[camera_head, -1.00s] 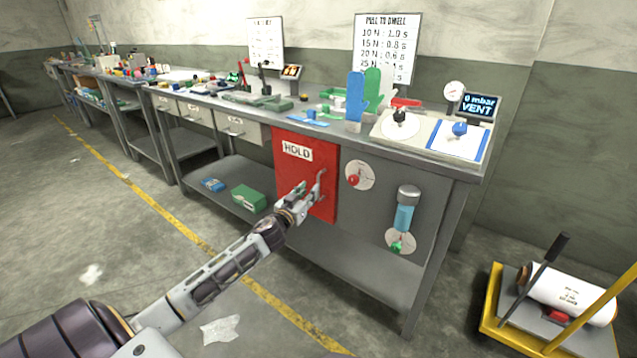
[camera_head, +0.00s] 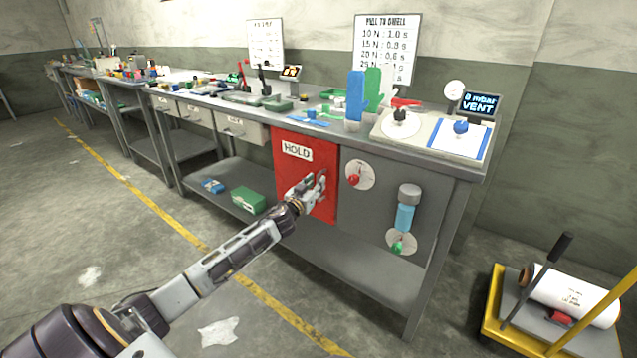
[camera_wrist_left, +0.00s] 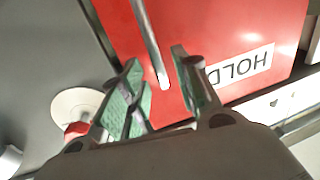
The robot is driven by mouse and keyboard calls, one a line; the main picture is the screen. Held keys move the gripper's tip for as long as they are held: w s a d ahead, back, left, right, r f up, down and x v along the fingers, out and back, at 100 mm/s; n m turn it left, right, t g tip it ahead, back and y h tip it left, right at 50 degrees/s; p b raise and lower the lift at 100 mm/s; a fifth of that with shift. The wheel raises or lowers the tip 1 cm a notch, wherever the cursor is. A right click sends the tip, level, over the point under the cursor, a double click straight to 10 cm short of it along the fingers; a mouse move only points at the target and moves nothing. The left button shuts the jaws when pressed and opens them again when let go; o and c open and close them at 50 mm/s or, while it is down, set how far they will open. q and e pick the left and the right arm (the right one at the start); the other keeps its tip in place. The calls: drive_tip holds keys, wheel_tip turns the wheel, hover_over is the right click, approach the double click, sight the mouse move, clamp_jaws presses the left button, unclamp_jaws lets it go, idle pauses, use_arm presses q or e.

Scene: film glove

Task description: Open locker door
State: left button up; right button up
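The red locker door (camera_head: 300,160) with a white HOLD label (camera_head: 297,151) is set in the front of the bench and looks closed. In the left wrist view the red door (camera_wrist_left: 220,30) fills the upper part, with a grey bar handle (camera_wrist_left: 149,40) running down its face. My left gripper (camera_head: 318,185) is at the right half of the door, by the handle. In the left wrist view my left gripper (camera_wrist_left: 160,85) is open, with the handle's end between its two green-padded fingers; contact cannot be told. My right gripper is not in view.
Right of the door are a dial with a red knob (camera_head: 354,180) and a blue cylinder (camera_head: 405,212) above a green-knobbed dial (camera_head: 400,243). A green box (camera_head: 248,200) lies on the lower shelf. A yellow cart (camera_head: 500,325) stands at right. Floor before the bench is open.

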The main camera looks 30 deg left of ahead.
use_arm(q)
drive_tip(key=shift+w+a+b, duration=0.2)
drive_tip(key=shift+w+b, duration=0.15)
drive_tip(key=shift+w, duration=1.15)
clamp_jaws()
